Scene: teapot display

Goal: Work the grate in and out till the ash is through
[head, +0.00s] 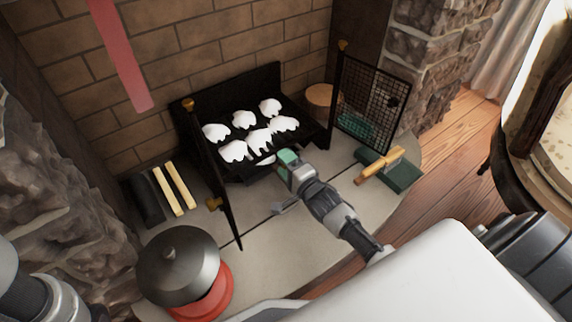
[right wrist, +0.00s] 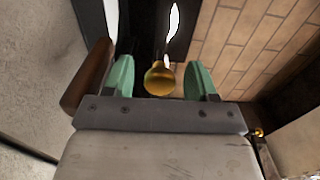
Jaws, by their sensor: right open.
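The black grate (head: 182,112) sits in the brick fireplace with several white ash lumps (head: 243,119) on it. A white patch shows at its front edge, close to my right gripper (head: 284,158). In the right wrist view, my right gripper (right wrist: 158,80) is open, its green fingers on either side of a round brass knob (right wrist: 160,78). Gaps show between the knob and both fingers. The knob is hidden in the head view, and what it is fixed to is unclear. White ash shows beyond it. My left gripper is out of view.
Mesh doors stand open at left (head: 211,165) and right (head: 368,100). A green dustpan with a wooden-handled brush (head: 382,166) lies right on the pale hearth (head: 320,238). Yellow bars (head: 175,190) lie left. A dark-lidded red pot (head: 210,305) stands front left.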

